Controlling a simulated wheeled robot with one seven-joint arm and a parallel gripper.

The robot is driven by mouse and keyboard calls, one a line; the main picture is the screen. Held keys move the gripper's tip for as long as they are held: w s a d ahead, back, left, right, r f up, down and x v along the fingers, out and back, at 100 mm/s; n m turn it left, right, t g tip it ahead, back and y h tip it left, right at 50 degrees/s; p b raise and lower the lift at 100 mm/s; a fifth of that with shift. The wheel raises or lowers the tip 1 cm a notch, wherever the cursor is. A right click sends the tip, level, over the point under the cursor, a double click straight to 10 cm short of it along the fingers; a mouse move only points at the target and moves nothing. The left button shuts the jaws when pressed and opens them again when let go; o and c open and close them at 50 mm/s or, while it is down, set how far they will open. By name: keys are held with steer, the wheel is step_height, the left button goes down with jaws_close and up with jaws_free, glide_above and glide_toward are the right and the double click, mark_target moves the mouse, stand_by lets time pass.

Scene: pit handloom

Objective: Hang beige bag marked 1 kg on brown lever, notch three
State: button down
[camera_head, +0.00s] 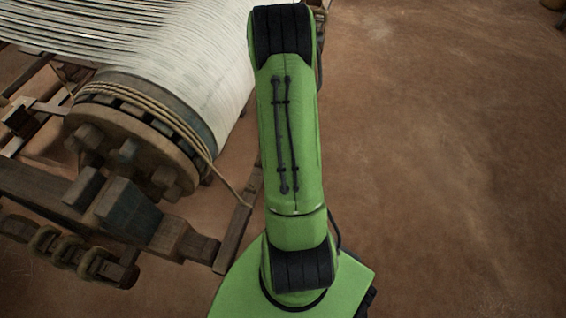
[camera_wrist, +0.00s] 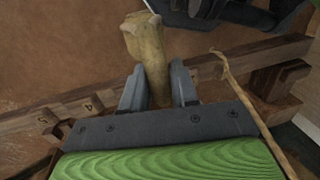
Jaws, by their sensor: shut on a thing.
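My gripper (camera_wrist: 158,84) is shut on a beige bag (camera_wrist: 146,45) in the wrist view. The bag sticks out past the fingertips, and no 1 kg mark shows on it. The brown lever (camera_wrist: 225,69) crosses behind the fingers and bag. Figures 4 and 5 show on its left part; notch three cannot be made out, and the fingers and bag cover part of the lever. Whether the bag touches the lever cannot be told. In the head view my arm hides the gripper and bag; a brown bar (camera_head: 238,226) beside it looks like the lever.
A large roll of white warp (camera_head: 190,60) with a rope around its wooden end stands at left in the head view. A cord (camera_wrist: 246,101) runs by the lever in the wrist view. Wooden frame beams (camera_head: 60,190) lie at lower left. The earth floor (camera_head: 450,150) at right is clear.

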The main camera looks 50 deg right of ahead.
steer(key=shift+w+a, duration=0.35)
steer(key=shift+w, duration=0.6)
steer(key=shift+w+a, duration=0.3)
steer(key=shift+w, duration=0.6)
steer(key=shift+w+a, duration=0.35)
steer(key=shift+w, duration=0.6)
steer(key=shift+w+a+f, duration=0.1)
steer(key=shift+w+f, duration=0.05)
steer(key=shift+f, duration=0.05)
steer(key=shift+f+b, duration=0.8)
steer(key=shift+f, duration=0.3)
steer(key=shift+f, duration=0.25)
steer(key=c, duration=0.8)
jaws_free()
steer(key=d+r+p, duration=0.1)
steer(key=r, duration=0.4)
steer(key=d+r+p, duration=0.1)
steer(key=r+p, duration=0.1)
steer(key=r, duration=0.3)
steer(key=w+d+r+p, duration=0.1)
steer(key=r+p, duration=0.1)
steer(key=r, duration=0.3)
steer(key=shift+r, duration=0.25)
